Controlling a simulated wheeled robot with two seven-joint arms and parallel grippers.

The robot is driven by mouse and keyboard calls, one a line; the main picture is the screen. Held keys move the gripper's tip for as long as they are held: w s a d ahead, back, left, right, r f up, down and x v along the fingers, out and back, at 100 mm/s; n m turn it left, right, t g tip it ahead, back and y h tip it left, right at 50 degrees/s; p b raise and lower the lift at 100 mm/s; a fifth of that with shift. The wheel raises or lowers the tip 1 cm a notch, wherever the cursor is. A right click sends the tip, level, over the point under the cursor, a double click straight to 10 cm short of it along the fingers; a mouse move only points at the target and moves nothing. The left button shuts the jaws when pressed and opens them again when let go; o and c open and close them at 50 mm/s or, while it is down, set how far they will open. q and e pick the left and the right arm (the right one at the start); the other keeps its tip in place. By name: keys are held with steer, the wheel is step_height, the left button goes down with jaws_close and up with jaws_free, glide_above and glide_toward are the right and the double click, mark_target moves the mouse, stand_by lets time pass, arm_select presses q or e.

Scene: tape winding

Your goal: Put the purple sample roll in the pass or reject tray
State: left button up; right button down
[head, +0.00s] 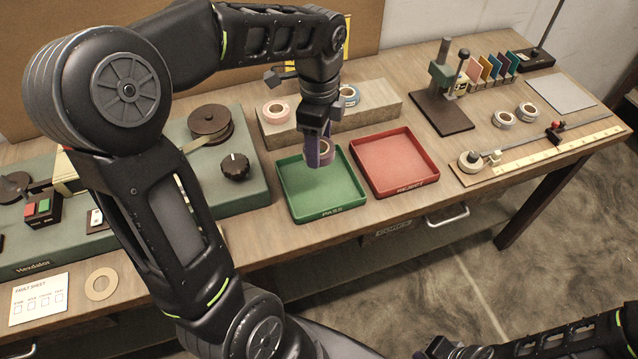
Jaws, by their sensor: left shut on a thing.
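The purple sample roll (326,153) is held in my left gripper (320,146), which points down with its jaws shut on it. The roll shows over the back part of the green tray marked PASS (322,212); whether it touches the tray floor I cannot tell. The fingers and arm hide part of the roll. The red tray marked REJECT (400,166) stands just right of the green one and is empty. At the bottom right edge the dark end of my right arm (445,348) shows in part; its jaws are not clear.
A wooden block (380,105) behind the trays carries a pink roll (276,112) and a blue roll (348,95). A green machine (235,195) stands left. Right are a dark-based press (442,108), white rolls (503,119) and a ruler rig (540,152).

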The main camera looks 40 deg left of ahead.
arm_select(q)
glide_above(319, 185)
steer(key=shift+f, duration=3.15)
steer(key=shift+f, duration=1.85)
steer(key=shift+f, duration=0.25)
steer(key=o, duration=1.3)
steer(key=shift+r, duration=0.1)
steer(key=shift+r, duration=0.1)
step_height(319, 185, up, 12)
steer(key=shift+r, duration=0.1)
